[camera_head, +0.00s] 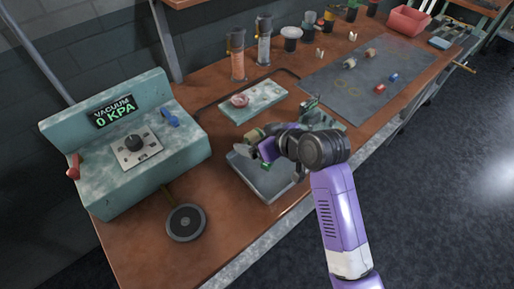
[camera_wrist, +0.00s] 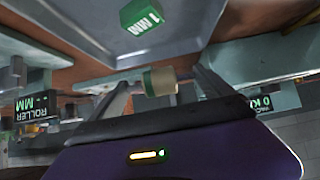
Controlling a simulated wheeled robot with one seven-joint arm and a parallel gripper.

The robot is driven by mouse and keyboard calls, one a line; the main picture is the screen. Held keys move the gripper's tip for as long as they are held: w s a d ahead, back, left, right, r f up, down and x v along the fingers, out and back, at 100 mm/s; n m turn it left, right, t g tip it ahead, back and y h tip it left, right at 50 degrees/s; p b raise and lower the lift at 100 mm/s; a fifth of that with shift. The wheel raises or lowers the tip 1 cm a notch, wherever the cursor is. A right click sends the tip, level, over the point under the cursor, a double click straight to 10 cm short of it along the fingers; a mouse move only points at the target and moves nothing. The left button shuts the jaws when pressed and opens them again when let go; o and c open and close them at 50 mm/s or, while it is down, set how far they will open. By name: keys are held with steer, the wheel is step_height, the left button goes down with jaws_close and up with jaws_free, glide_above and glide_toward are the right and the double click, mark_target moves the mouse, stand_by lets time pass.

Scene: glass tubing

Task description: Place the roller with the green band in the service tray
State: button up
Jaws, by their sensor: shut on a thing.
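The roller with the green band (camera_wrist: 160,82) shows between my fingertips in the wrist view, pale with a green band at its left end. My gripper (camera_wrist: 160,85) is shut on it. In the head view my gripper (camera_head: 258,147) is over the back part of a shallow grey tray (camera_head: 247,172), which I take for the service tray. The arm hides the tray's right part. The wrist view shows what looks like a grey tray surface (camera_wrist: 85,30) at the top, with a green block (camera_wrist: 142,18) marked "1 MM" there.
A vacuum console (camera_head: 135,145) stands at left, with a round black pad (camera_head: 186,222) in front. A pale green plate (camera_head: 262,103) with a reddish ring lies behind the tray. A grey mat (camera_head: 345,85) with several small rollers lies to the right. Tubes and cups stand at the back.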

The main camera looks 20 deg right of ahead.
steer(key=shift+f, duration=2.5)
steer(key=shift+f, duration=0.15)
steer(key=o, duration=1.1)
steer(key=shift+r, duration=0.25)
steer(key=v, duration=1.2)
steer(key=shift+s+f, duration=0.1)
steer(key=shift+f, duration=0.05)
